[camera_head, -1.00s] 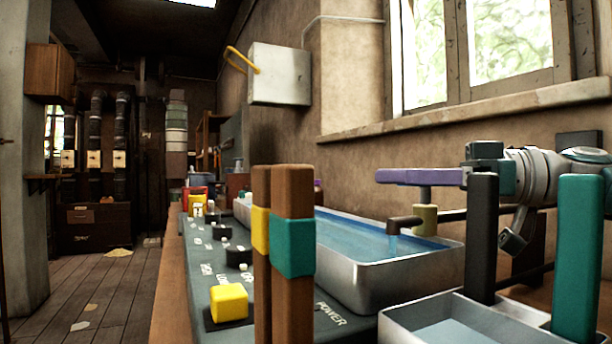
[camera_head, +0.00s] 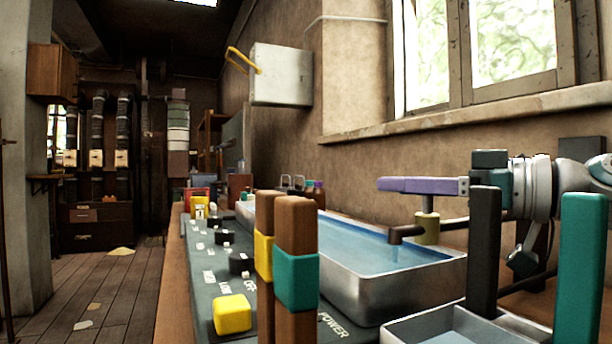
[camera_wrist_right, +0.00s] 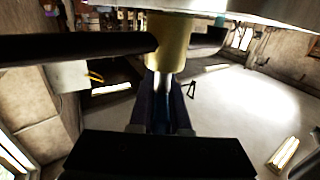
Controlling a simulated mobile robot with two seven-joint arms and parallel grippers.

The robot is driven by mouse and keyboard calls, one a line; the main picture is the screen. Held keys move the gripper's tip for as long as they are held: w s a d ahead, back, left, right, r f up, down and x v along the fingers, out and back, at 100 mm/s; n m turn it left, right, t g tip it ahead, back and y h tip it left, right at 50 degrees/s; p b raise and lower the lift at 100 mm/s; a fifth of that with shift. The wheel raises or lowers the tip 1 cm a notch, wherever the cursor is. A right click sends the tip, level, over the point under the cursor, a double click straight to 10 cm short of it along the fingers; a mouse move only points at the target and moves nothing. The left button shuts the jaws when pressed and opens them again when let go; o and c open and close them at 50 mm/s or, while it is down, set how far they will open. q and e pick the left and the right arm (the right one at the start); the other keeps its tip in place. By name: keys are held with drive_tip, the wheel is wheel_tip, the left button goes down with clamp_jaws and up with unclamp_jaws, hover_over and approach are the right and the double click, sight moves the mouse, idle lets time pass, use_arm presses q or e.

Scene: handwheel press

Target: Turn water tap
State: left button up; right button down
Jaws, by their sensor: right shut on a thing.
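A thin stream of water (camera_head: 394,260) falls from the spout into a long metal basin (camera_head: 430,285). My right gripper (camera_head: 386,185) comes in from the right, with long purple fingers lying level over the tap. It is shut on the tap's stem. In the right wrist view the fingers (camera_wrist_right: 163,115) close around the silver stem beside the brass body (camera_wrist_right: 168,40). The tap's handle is mostly hidden by the fingers. My left gripper is not in view.
A grey control panel (camera_head: 207,275) with a yellow button (camera_head: 232,314) and black knobs lies left of the basin. Brown posts with yellow and teal bands (camera_head: 297,282) stand in front. A black post (camera_head: 484,250) and a teal post (camera_head: 581,270) stand at right, near a smaller tray (camera_head: 398,330).

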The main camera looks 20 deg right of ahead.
drive_tip(key=shift+w+d+r+m+t+h+p, duration=0.15)
drive_tip(key=shift+m+t+h+p, duration=0.45)
drive_tip(key=shift+h+p, duration=0.65)
drive_tip(key=shift+d+f+m+t+h+p, duration=0.1)
drive_tip(key=shift+d+m+t+h+p, duration=0.15)
drive_tip(key=shift+m+h+p, duration=1)
drive_tip(key=shift+w+d+r+m+t+h+p, duration=0.15)
drive_tip(key=shift+m+t+h+p, duration=0.5)
drive_tip(key=shift+p, duration=0.95)
drive_tip(key=shift+f, duration=0.2)
drive_tip(key=c, duration=0.9)
unclamp_jaws()
drive_tip(key=shift+s, duration=0.15)
drive_tip(key=v, duration=0.8)
drive_tip(key=shift+s+b, duration=0.15)
drive_tip(key=shift+b, duration=0.15)
drive_tip(key=shift+s+d+r, duration=0.15)
drive_tip(key=shift+s, duration=0.6)
